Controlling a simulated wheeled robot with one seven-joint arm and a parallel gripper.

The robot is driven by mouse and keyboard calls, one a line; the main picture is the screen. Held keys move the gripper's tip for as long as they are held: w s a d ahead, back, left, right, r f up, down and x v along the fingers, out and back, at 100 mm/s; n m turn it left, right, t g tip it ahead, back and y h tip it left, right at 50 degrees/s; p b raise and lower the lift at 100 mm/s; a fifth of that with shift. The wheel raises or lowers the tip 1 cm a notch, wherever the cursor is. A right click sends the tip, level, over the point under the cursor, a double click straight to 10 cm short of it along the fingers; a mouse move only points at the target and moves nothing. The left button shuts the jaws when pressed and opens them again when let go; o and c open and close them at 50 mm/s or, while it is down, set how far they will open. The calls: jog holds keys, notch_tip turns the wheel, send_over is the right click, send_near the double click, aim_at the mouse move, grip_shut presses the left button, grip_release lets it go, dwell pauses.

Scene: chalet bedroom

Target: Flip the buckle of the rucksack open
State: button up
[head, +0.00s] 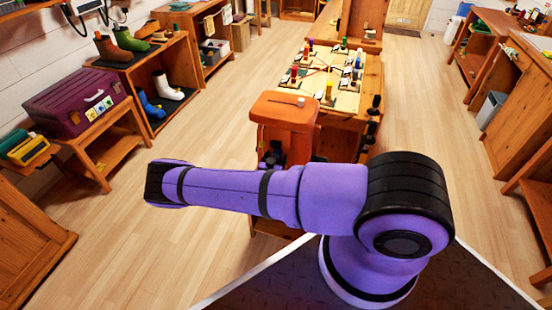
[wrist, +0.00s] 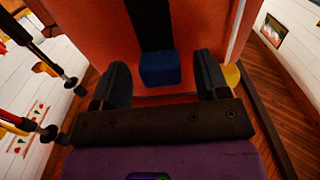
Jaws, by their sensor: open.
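The orange rucksack (head: 284,110) stands upright at the near end of the bench, its lower part hidden by my arm in the head view. In the wrist view the rucksack's orange face (wrist: 90,20) fills the middle, with a dark vertical strap (wrist: 150,25) running down it. A blue buckle (wrist: 159,69) sits at the strap's lower end. My gripper (wrist: 161,64) is open, one dark finger on each side of the buckle with a gap to it. I cannot tell how far the fingertips are from the rucksack's face.
A wooden bench (head: 347,102) with a game board and several coloured pegs is behind the rucksack. A purple case (head: 77,102) stands on a low table at left. Boot shelves (head: 168,105) stand behind it. Wooden floor is open on both sides of the bench.

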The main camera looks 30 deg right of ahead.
jog(key=v, duration=1)
jog(key=shift+s+a, duration=0.25)
jog(key=shift+a, duration=0.05)
